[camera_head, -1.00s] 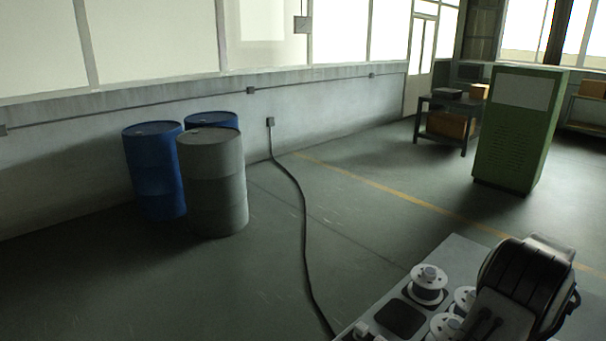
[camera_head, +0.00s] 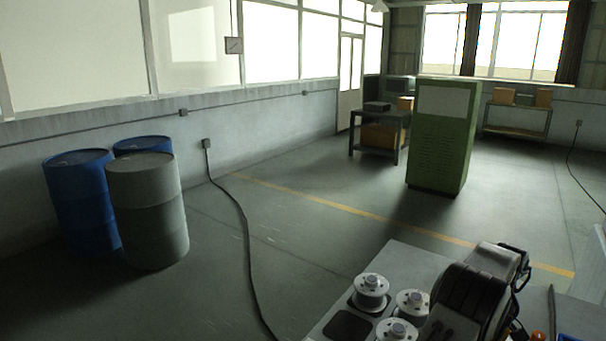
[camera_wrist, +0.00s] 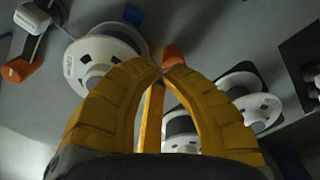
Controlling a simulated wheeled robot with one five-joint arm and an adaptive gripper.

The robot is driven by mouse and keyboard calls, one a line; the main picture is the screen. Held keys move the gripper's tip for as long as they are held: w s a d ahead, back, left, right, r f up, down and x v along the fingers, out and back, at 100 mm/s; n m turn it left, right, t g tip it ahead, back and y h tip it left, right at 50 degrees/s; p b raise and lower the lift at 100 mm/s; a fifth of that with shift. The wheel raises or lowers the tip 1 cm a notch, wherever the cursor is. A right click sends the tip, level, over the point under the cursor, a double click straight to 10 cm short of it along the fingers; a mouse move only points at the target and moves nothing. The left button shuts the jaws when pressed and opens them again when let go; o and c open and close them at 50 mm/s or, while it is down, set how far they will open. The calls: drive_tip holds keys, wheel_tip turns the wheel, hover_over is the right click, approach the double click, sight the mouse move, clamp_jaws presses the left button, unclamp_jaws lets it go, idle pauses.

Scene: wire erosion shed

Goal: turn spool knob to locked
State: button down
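My gripper (camera_wrist: 161,72) shows in the wrist view. Its yellow fingers curve together and their tips meet, with nothing visible between them. A small orange part (camera_wrist: 174,54) shows just beyond the tips; I cannot tell whether it is the spool knob, or whether the tips touch it. A white spool (camera_wrist: 88,52) lies left of the tips, and another white spool (camera_wrist: 262,112) lies to the right. In the head view, white spools (camera_head: 370,284) stand on a grey bench (camera_head: 408,254); my dark arm covers part of it, and my gripper is not visible.
In the wrist view, a white part with an orange end (camera_wrist: 22,68) lies at upper left. A dark panel (camera_wrist: 302,65) is at the right. In the head view, drums (camera_head: 148,215) and a green cabinet (camera_head: 441,140) stand apart from the bench. A cable (camera_head: 247,230) crosses the floor.

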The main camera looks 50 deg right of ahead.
drive_tip(key=shift+f+b, duration=2.35)
drive_tip(key=shift+f, duration=1)
drive_tip(key=shift+w, duration=0.2)
drive_tip(key=shift+a+f, duration=0.1)
drive_tip(key=shift+a, duration=0.3)
drive_tip(key=shift+w+a+b, duration=0.15)
drive_tip(key=shift+a+b, duration=0.1)
drive_tip(key=shift+b, duration=0.05)
drive_tip(key=shift+w+a+f, duration=0.1)
drive_tip(key=shift+w+a, duration=0.05)
drive_tip(key=shift+a, duration=0.15)
drive_tip(key=shift+w+a, duration=0.1)
drive_tip(key=shift+a, duration=0.25)
drive_tip(key=shift+w+a+r, duration=0.1)
drive_tip(key=shift+w+r, duration=0.1)
